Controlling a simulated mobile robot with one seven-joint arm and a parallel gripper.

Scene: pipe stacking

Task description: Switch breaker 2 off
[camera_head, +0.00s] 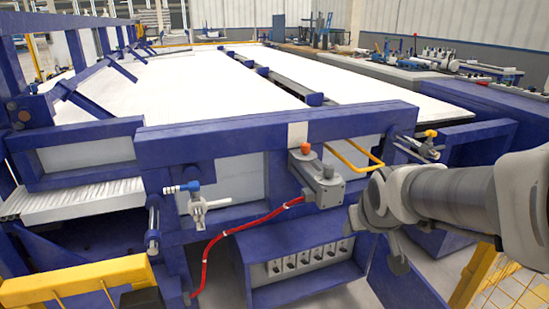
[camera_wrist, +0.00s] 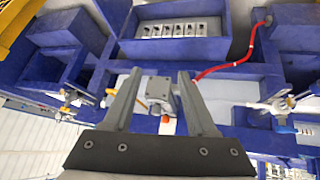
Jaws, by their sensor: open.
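A row of several small breakers (camera_head: 308,258) sits on a light panel inside an open blue box (camera_head: 304,290), low under the front beam. The same breakers (camera_wrist: 175,30) show upside down at the top of the wrist view, with dark switches on pale plates. Their numbers are too small to read, so I cannot tell which is breaker 2. My gripper (camera_wrist: 158,73) is open and empty, its two fingers pointing towards the box but apart from it. In the head view my gripper (camera_head: 378,238) is to the right of the breakers and slightly above them.
A grey control box (camera_head: 318,178) with an orange button is mounted above the breakers. A red hose (camera_head: 235,229) runs left from it. A yellow handle (camera_head: 350,157), a white valve (camera_head: 205,204) and blue beams surround the area. A yellow rail (camera_head: 75,283) stands at lower left.

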